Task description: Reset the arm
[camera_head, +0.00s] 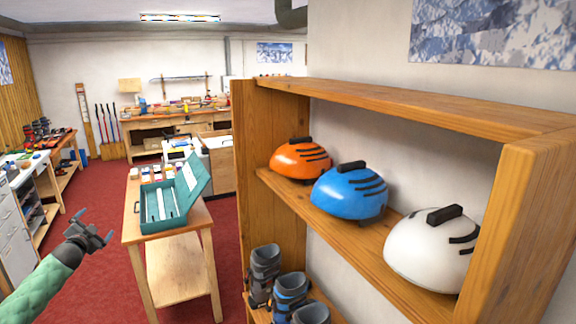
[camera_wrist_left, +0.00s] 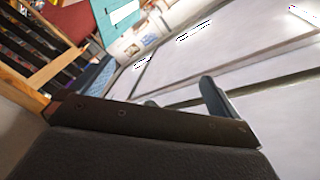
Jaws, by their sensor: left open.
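My left gripper (camera_head: 98,238) is at the lower left of the head view, at the end of an arm with a green padded sleeve. Its fingers are spread apart with nothing between them. It hangs over the red floor, left of the small wooden table and apart from it. My right gripper is not in view.
The small wooden table (camera_head: 150,255) carries an open teal case (camera_head: 178,222). A wooden shelf (camera_head: 520,190) close at right holds orange (camera_head: 299,160), blue (camera_head: 347,195) and white (camera_head: 428,250) helmets, with boots (camera_head: 263,272) below. White drawers (camera_head: 18,232) stand at far left. Red floor is open between.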

